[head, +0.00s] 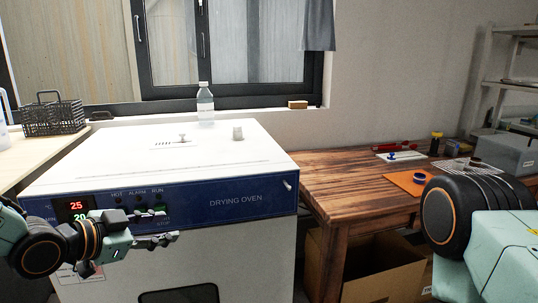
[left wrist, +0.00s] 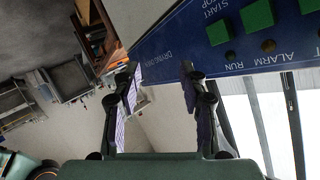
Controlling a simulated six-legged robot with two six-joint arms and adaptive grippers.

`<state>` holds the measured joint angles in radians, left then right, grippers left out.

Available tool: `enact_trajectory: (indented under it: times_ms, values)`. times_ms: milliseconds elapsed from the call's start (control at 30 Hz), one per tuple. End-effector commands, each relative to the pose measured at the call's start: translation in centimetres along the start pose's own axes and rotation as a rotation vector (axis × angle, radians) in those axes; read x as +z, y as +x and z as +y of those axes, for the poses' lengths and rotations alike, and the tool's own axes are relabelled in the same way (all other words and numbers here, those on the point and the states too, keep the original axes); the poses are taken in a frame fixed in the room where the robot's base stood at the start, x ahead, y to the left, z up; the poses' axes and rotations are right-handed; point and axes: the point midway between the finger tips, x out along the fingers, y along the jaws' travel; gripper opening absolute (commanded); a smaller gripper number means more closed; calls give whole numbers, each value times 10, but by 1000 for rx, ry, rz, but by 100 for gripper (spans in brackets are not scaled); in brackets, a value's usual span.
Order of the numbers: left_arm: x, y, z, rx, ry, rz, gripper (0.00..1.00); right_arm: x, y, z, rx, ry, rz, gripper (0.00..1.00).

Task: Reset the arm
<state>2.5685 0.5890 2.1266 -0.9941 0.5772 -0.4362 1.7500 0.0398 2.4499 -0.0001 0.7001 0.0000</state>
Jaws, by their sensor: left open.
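The white drying oven (head: 240,255) stands in the middle of the head view, with a blue control panel (head: 235,202) across its front. The panel carries a red and green display (head: 76,209) and labelled buttons. My left gripper (head: 168,227) is in front of the panel's left part and hides some of its buttons. In the left wrist view my left gripper (left wrist: 159,80) has its two fingers spread apart with nothing between them. Green buttons (left wrist: 257,17) on the panel show at the upper right there. My right arm (head: 480,215) enters at the right; its gripper is out of view.
A clear bottle (head: 205,104) stands at the oven's back by the window. A wooden table (head: 345,185) on the right bears an orange mat (head: 408,182) and a grey bin (head: 505,153). A cardboard box (head: 385,270) is below it. A black wire basket (head: 52,117) stands at left.

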Motion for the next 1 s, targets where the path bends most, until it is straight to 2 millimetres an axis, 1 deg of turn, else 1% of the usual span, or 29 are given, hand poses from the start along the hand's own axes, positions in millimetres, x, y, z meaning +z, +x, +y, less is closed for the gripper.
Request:
enact_trajectory:
  times_ms: [33, 133, 167, 200, 267, 300, 367, 400, 433, 467, 500, 567, 600, 667, 700, 800, 900, 1000]
  values:
    - [20, 4, 20, 11, -133, -59, 42, 0, -1, 0, 0, 0, 0, 0]
    - [60, 6, 56, -5, -395, -184, 42, 0, -3, 0, 0, 0, 0, 0]
    - [74, 6, 68, -13, -468, -228, 42, 0, -4, 0, 0, 0, 0, 0]
    - [92, 3, 85, -28, -562, -288, 42, 0, -4, 0, 0, 0, 0, 0]
    - [121, -4, 111, -59, -692, -386, 42, 0, -5, 0, 0, 0, 0, 0]
    - [139, -11, 128, -81, -765, -452, 42, 0, -6, 0, 0, 0, 0, 0]
    - [165, -24, 155, -117, -855, -551, 42, 0, -7, 0, 0, 0, 0, 0]
    - [182, -35, 172, -142, -902, -617, 42, 0, -8, 0, 0, 0, 0, 0]
    - [194, -44, 185, -158, -932, -668, 42, 0, -8, 0, 0, 0, 0, 0]
    - [205, -53, 198, -174, -954, -718, 42, 0, -9, 0, 0, 0, 0, 0]
    - [219, -67, 216, -190, -974, -785, 42, 0, -10, 0, 0, 0, 0, 0]
    - [238, -88, 242, -206, -985, -884, 42, 0, -11, 0, 0, 0, 0, 0]
    - [248, -104, 259, -208, -981, -948, 42, 0, -12, 0, 0, 0, 0, 0]
    - [261, -124, 283, -194, -968, -1032, 42, 0, -13, 0, 0, 0, 0, 0]
    - [268, -137, 298, -173, -954, -1080, 42, 0, -14, 0, 0, 0, 0, 0]
    - [279, -157, 326, -122, -922, -1158, 42, 0, -15, 0, 0, 0, 0, 0]
    - [285, -169, 341, -96, -911, -1199, 42, 0, -15, 0, 0, 0, 0, 0]
    - [288, -174, 347, -89, -913, -1214, 42, 0, -16, 0, 0, 0, 0, 0]
